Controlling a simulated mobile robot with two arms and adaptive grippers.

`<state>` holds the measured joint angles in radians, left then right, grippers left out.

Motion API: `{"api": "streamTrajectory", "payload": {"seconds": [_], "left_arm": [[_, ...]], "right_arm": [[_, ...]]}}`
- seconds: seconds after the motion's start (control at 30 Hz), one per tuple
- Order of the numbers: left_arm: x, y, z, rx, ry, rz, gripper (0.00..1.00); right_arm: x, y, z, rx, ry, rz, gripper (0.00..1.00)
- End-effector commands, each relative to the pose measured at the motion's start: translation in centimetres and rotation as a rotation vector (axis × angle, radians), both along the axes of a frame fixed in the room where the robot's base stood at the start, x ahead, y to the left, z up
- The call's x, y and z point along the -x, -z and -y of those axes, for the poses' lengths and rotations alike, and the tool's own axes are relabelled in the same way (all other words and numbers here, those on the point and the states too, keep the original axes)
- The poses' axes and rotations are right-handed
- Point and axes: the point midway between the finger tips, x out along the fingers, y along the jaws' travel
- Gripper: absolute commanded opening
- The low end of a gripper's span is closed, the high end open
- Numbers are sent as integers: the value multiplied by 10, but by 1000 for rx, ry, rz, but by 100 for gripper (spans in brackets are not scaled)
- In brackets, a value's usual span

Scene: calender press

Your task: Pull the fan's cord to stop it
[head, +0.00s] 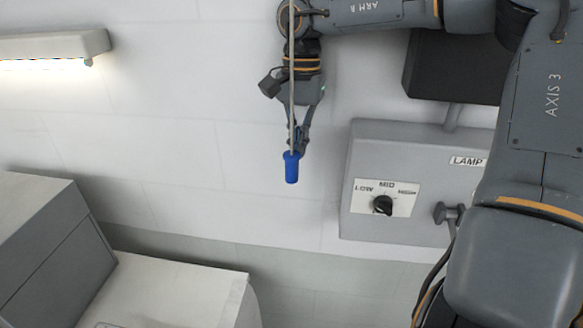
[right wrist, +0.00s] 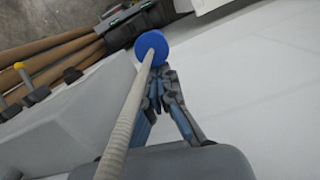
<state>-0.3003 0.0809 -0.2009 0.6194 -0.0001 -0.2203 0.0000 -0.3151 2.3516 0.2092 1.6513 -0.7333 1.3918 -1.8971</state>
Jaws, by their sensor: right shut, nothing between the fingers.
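The fan's cord (head: 291,75) hangs down from the top of the head view and ends in a blue cylindrical pull (head: 291,168). In the right wrist view the pale cord (right wrist: 122,120) runs away from the camera to the round blue pull (right wrist: 151,47). My right gripper (head: 299,150) points down, with its fingertips just above and behind the pull in the head view. It is shut and empty, and the cord passes in front of it. Whether the fingers touch the cord is unclear. The fan itself is out of view. My left gripper is not in view.
A grey control box (head: 345,190) with a LOW/MID dial (head: 383,205), a lever (head: 447,213) and a LAMP label is on the wall at right. A lit lamp (head: 60,46) is at upper left. A pale machine (head: 165,293) stands at lower left.

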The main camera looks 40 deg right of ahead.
Motion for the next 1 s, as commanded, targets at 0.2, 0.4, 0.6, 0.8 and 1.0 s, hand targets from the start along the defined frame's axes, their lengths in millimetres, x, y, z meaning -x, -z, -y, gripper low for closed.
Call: {"api": "streamTrajectory", "payload": {"seconds": [0.2, 0.4, 0.6, 0.8, 1.0], "left_arm": [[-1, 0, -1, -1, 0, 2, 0], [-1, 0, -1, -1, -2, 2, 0], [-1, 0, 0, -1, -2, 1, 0], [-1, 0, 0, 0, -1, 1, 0], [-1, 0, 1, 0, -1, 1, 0]], "right_arm": [[-5, -2, 8, 7, 11, 13, 0], [-6, -8, 8, 8, 13, 18, 0], [-5, -35, 7, 11, 11, 21, 0], [-4, -66, 6, 11, 11, 19, 0], [-4, -83, 6, 12, 9, 17, 0]]}}
